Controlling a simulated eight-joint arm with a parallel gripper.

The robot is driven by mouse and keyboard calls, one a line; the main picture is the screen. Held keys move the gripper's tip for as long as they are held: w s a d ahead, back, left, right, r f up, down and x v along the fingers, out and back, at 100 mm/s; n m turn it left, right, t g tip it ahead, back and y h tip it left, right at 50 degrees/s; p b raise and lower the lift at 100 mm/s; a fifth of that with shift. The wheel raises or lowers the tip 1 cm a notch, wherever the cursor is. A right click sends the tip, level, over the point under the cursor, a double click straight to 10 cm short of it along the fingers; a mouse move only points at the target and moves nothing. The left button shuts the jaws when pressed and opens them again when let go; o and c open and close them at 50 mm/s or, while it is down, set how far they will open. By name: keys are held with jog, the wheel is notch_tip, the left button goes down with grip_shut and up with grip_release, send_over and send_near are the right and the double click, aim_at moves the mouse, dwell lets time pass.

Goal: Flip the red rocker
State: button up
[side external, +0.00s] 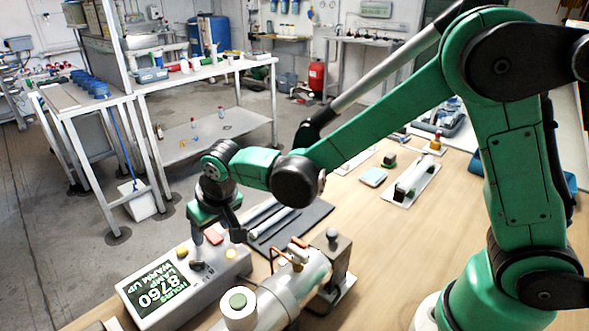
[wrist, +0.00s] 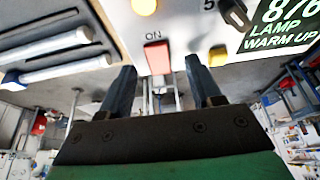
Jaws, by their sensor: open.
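The red rocker (wrist: 157,57) is a red rectangular switch under the letters "ON" on the light grey control box, seen near the top of the wrist view. In the side view the red rocker (side external: 213,237) shows on the box (side external: 222,266), just below my gripper. My gripper (wrist: 164,72) is open, its two dark fingers pointing at the panel on either side of the rocker's lower end. It also shows in the side view (side external: 213,228). Nothing is between the fingers except the view of the rocker. I cannot tell whether a finger touches it.
An amber button (wrist: 217,56), a black knob (wrist: 235,14) and a glowing lamp (wrist: 144,6) sit near the rocker. White tubes lie on a dark mat (side external: 300,226).

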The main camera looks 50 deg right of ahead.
jog(key=shift+f, duration=0.15)
grip_shut()
jog(key=shift+w+g, duration=0.45)
jog(key=shift+g, duration=0.75)
jog(key=shift+w+g, duration=0.15)
jog(key=shift+g, duration=0.85)
grip_release()
